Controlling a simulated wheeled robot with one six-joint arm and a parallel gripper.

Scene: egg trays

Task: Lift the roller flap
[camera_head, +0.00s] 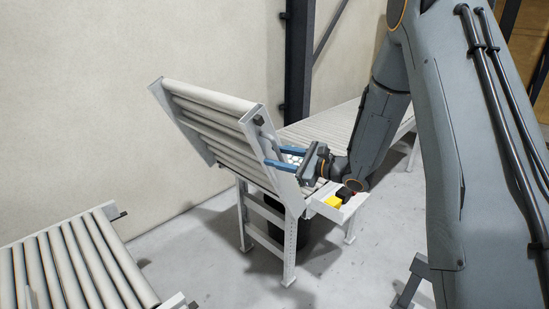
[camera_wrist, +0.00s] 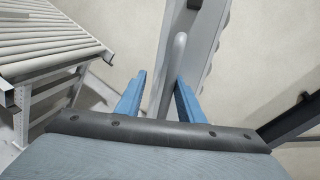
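The roller flap (camera_head: 207,122), a white frame with grey rollers, stands steeply tilted up above its conveyor legs in the head view. Its pale side beam (camera_wrist: 205,45) rises at the upper middle of the wrist view. My gripper (camera_head: 273,157) is at the flap's right side, its blue fingers pointing left toward the side beam. In the wrist view my gripper (camera_wrist: 160,88) has its fingers apart, with a grey rod-like handle (camera_wrist: 172,70) between them. The handle is close to the right finger, with a gap on the left. Contact is unclear.
A control box (camera_head: 333,203) with yellow and red parts sits below my gripper. Another roller conveyor (camera_head: 75,265) stands lower left, across open floor. A dark post (camera_head: 297,60) stands by the wall.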

